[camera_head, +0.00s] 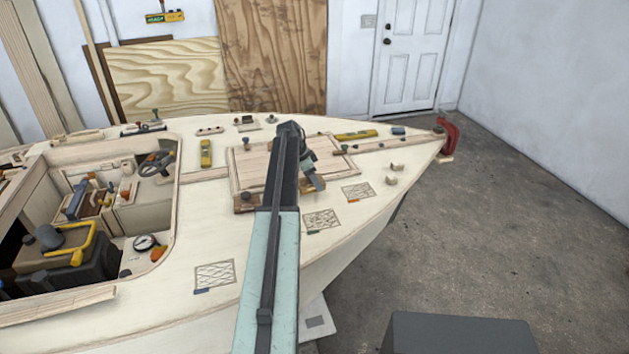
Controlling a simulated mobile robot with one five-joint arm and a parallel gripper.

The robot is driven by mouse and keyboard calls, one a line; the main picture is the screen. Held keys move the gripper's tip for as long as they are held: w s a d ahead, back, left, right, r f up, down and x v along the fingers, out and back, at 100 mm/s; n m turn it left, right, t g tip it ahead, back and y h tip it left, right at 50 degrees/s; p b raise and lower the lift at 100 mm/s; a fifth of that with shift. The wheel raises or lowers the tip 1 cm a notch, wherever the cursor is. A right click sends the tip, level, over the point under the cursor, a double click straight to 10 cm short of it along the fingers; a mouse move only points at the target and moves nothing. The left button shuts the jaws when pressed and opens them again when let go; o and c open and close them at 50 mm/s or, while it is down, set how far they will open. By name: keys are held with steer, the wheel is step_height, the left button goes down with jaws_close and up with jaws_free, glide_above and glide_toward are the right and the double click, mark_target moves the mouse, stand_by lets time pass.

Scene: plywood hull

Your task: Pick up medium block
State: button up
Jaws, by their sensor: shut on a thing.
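I cannot tell which block is the medium one. My arm hides part of the hatch panel (250,165).
Patterned squares (357,191) lie along the near deck edge. The open cockpit (150,205) at left holds tools and a black case. Bare deck lies around the two blocks.

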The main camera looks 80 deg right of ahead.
steer(key=s+a, duration=0.2)
steer(key=a, duration=0.3)
steer(key=s+a, duration=0.1)
steer(key=a, duration=0.3)
steer(key=s+a+r+p, duration=0.1)
steer(key=s+a, duration=0.1)
steer(key=a, duration=0.3)
steer(key=shift+s+a+r, duration=0.1)
steer(key=shift+s+a, duration=0.2)
steer(key=shift+a, duration=0.05)
